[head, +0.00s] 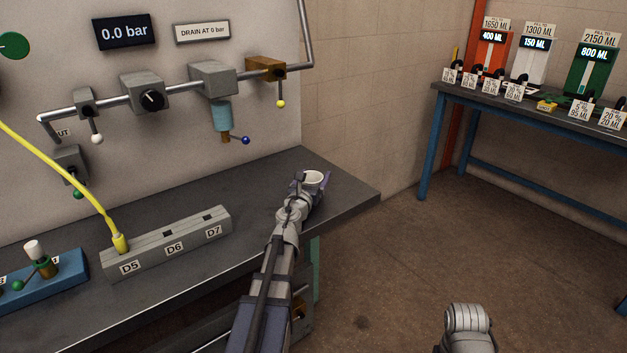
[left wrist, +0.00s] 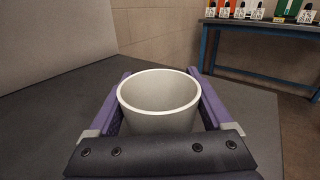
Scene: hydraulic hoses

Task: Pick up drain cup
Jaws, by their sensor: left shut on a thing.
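The drain cup (head: 314,178) is a small white open-topped cup near the right end of the grey bench. My left gripper (head: 312,184) is shut on it, with one finger on each side. In the left wrist view the cup (left wrist: 159,92) stands upright between the purple fingers of the gripper (left wrist: 160,100), and its inside looks empty. Its base is hidden, so I cannot tell whether it touches the bench top. Part of my right arm shows at the bottom of the head view, but its gripper is out of view.
The grey bench (head: 190,200) holds a block (head: 168,243) labelled D5, D6 and D7, with a yellow hose (head: 60,165) in D5. A pipe with valves and a blue-green filter bowl (head: 221,115) hangs above. A blue-legged table (head: 530,108) with dispensers stands at the right.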

